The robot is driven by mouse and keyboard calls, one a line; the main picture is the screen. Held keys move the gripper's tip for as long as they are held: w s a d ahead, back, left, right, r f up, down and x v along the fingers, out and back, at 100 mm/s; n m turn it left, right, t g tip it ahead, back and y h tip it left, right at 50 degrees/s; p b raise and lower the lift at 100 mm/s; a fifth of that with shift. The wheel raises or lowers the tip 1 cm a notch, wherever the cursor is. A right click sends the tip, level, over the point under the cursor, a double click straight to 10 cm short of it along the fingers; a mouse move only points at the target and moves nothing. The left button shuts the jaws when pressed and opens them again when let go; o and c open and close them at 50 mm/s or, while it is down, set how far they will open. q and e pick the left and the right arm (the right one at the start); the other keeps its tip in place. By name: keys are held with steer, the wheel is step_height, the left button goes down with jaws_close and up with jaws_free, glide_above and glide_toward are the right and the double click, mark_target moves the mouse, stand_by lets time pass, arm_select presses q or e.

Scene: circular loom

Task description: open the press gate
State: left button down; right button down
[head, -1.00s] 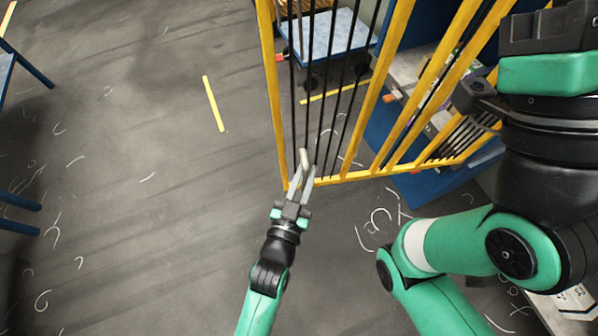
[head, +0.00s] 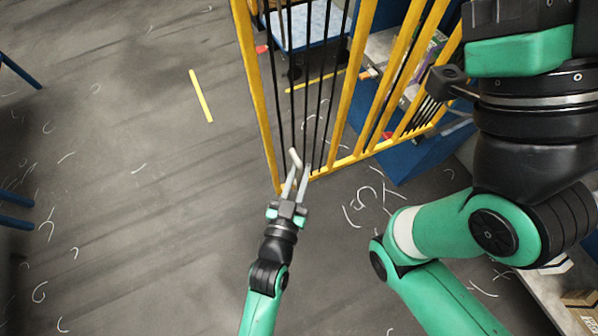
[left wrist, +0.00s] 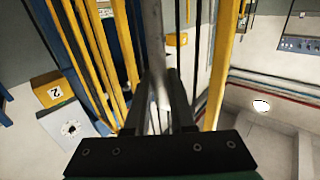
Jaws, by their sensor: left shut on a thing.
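The press gate (head: 342,82) is a yellow frame with black vertical bars, at upper centre in the head view. Its left post and lower corner are nearest my left gripper. My left gripper (head: 296,172) is at that lower corner, shut on a pale grey handle (head: 295,156) beside the post. In the left wrist view the gripper (left wrist: 162,95) reaches forward among the yellow bars (left wrist: 218,65), and the handle is blurred between the fingers. The gate stands at an angle to the blue structure behind it. My right gripper is not in view.
Behind the gate are a blue-topped stand (head: 305,28) and a blue base (head: 412,160). Boxes (head: 580,312) lie at lower right. Grey floor with a yellow strip (head: 201,95) is open to the left. Blue legs (head: 18,72) stand at the far left.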

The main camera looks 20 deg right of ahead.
arm_select(q)
steer(key=shift+f, duration=0.15)
steer(key=c, duration=0.8)
jaws_free()
steer(key=shift+d, duration=0.15)
steer(key=shift+o, duration=0.2)
steer(key=shift+s, duration=0.1)
steer(key=shift+s+a, duration=0.2)
steer(key=shift+a, duration=0.05)
steer(key=p+v, duration=0.2)
steer(key=v, duration=0.9)
